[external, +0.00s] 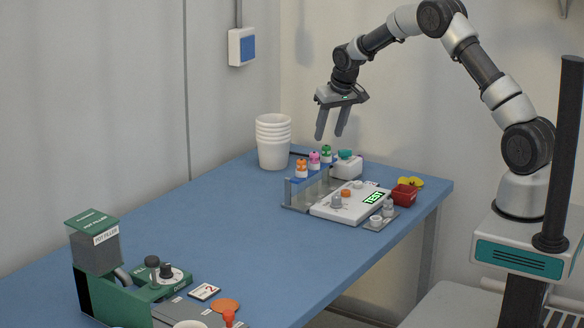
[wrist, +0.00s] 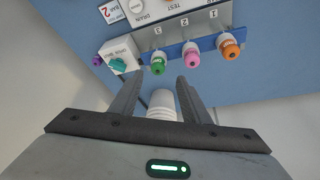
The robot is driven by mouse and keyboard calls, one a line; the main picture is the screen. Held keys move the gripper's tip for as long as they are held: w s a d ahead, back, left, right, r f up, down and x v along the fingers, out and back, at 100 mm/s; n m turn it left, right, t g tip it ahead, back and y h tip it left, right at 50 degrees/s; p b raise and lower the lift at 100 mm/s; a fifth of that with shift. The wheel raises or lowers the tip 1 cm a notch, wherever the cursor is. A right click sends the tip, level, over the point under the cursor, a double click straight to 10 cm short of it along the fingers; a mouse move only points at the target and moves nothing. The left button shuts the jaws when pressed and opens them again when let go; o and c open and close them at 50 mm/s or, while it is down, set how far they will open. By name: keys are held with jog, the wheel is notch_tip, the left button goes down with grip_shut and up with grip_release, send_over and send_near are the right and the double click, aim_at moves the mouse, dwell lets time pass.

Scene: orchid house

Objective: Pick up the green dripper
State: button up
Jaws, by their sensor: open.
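The green dripper (external: 326,153) stands in a small rack at the far end of the blue table. In the wrist view the green dripper (wrist: 158,65) is the leftmost of three, beside slot label 3. The pink dripper (external: 314,160) and the orange dripper (external: 301,168) stand in the same row. My gripper (external: 332,137) hangs above the far end of the table, open and empty. In the wrist view my gripper (wrist: 160,82) has its fingers apart, with the green dripper showing beyond the fingertips and not between them.
A stack of white cups (external: 273,142) stands left of the rack. A white box with a teal knob (wrist: 118,56) is close beside the green dripper. A white test unit (external: 350,203) and a red bin (external: 404,195) are nearer. The table's middle is clear.

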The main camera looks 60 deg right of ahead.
aim_at(327, 146)
jog(key=shift+p+x, duration=0.3)
jog(key=shift+x, duration=2.4)
jog(key=shift+s+d, duration=0.15)
jog(key=shift+d, duration=0.05)
jog(key=shift+c, duration=0.5)
grip_shut()
